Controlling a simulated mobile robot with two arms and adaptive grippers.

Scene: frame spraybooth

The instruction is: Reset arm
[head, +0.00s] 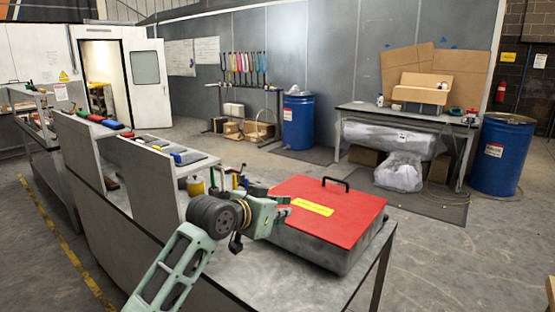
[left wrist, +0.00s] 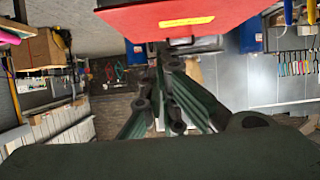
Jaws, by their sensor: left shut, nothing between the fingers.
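My left arm (head: 178,265) comes in from the bottom left of the head view. Its left gripper (head: 283,208) is at the left edge of the red-lidded box (head: 335,208), level with the lid's near-left side; I cannot tell whether it touches the box. In the left wrist view the fingers of the left gripper (left wrist: 160,75) are together and hold nothing. The red lid (left wrist: 180,18) shows above them there, with its yellow label. My right gripper is in neither view.
The box stands on a grey workbench (head: 235,270). A stepped shelf (head: 160,160) with small coloured items borders it on the left. Blue drums (head: 298,122) and a back table (head: 405,112) with cardboard stand beyond. Open floor (head: 440,250) lies right of the bench.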

